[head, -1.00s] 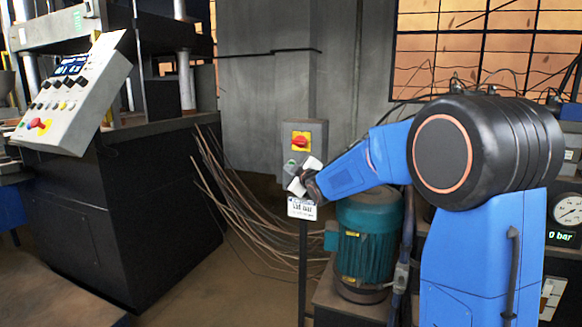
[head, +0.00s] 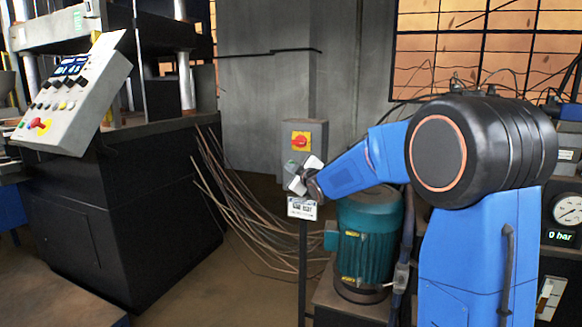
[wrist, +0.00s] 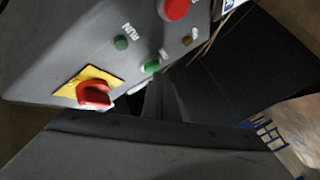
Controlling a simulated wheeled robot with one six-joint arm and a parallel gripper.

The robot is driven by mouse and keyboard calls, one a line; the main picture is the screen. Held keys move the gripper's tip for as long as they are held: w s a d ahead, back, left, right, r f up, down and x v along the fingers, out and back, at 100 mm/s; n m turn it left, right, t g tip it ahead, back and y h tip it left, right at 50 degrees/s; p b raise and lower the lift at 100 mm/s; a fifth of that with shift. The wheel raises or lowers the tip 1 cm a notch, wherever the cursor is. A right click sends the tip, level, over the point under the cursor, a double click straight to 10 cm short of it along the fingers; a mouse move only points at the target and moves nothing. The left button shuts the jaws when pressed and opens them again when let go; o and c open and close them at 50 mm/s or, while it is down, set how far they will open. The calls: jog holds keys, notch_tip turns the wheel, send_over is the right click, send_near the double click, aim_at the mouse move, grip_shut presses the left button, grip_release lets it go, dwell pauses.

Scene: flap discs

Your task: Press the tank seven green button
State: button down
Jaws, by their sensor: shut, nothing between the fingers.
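A grey control box (head: 318,132) with a red rotary switch (head: 300,141) on a yellow plate stands mid-picture in the head view. The wrist view shows its face up close, tilted. There the red switch (wrist: 94,94) is at lower left, a green button (wrist: 121,42) is beside the word RUN, another green button (wrist: 151,67) is further right, and a round red button (wrist: 173,8) is at the top. No tank seven label is legible. My gripper (head: 304,173) is shut and empty in front of the box's lower part. Contact with a button cannot be told.
A small sign (head: 301,208) on a thin post stands below my gripper. A green motor (head: 364,240) is right of the post. A black press (head: 110,210) with a tilted control panel (head: 75,95) fills the left. Loose cables (head: 235,200) hang between.

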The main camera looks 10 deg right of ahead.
jog(key=shift+w+d, duration=0.25)
jog(key=shift+w, duration=0.1)
dwell(0.7)
jog(key=shift+s+a, duration=0.1)
dwell(0.4)
jog(key=shift+s+a, duration=0.4)
jog(key=shift+s, duration=0.2)
jog(key=shift+s+a, duration=0.75)
jog(key=shift+s, duration=0.3)
jog(key=shift+s+a, duration=0.7)
jog(key=shift+s, duration=0.3)
